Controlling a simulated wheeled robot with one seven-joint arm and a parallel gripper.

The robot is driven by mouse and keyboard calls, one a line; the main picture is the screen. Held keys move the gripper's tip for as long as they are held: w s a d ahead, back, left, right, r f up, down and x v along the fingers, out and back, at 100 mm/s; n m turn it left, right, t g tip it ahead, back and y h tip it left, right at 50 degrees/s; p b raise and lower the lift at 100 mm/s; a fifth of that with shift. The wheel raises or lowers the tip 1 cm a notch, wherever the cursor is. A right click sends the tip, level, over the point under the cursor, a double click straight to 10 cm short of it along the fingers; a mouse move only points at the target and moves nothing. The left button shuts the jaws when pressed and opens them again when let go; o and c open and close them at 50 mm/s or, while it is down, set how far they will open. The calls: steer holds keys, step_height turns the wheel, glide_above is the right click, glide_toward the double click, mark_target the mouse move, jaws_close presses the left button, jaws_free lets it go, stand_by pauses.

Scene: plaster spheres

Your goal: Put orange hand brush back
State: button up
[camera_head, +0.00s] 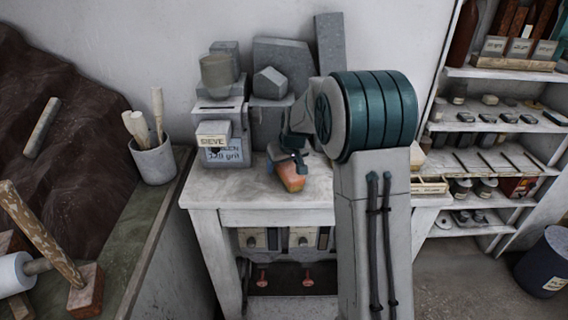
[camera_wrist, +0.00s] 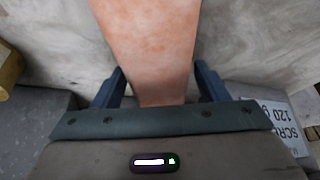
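The orange hand brush (camera_head: 292,178) shows near the front of the white table (camera_head: 240,190), below my gripper (camera_head: 290,150). It is tilted, with its orange end toward the table's front edge. In the wrist view the brush (camera_wrist: 150,45) runs between the two fingers of my gripper (camera_wrist: 159,75), wide at the top and narrower toward the palm. I cannot tell whether the brush touches the tabletop.
A sieve box and a screen box (camera_head: 225,152) stand left of my gripper. Grey blocks (camera_head: 284,60) stand behind. A pot of tools (camera_head: 153,160) is on the left bench. My arm covers the table's right part. Shelves (camera_head: 490,125) stand at right.

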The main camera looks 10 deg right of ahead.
mark_target(291, 171)
steer(key=shift+r, duration=0.1)
steer(key=shift+r, duration=0.15)
steer(key=b+v, duration=0.1)
steer(key=v, duration=1)
steer(key=shift+b, duration=0.3)
steer(key=shift+s+r, duration=0.45)
steer(key=s+f+m, duration=0.1)
steer(key=s+f, duration=0.1)
steer(key=s, duration=1.3)
steer(key=s+a+f+m+g+h, duration=0.1)
steer(key=s, duration=1.4)
steer(key=shift+s+f+g, duration=0.3)
steer(key=shift+f, duration=0.1)
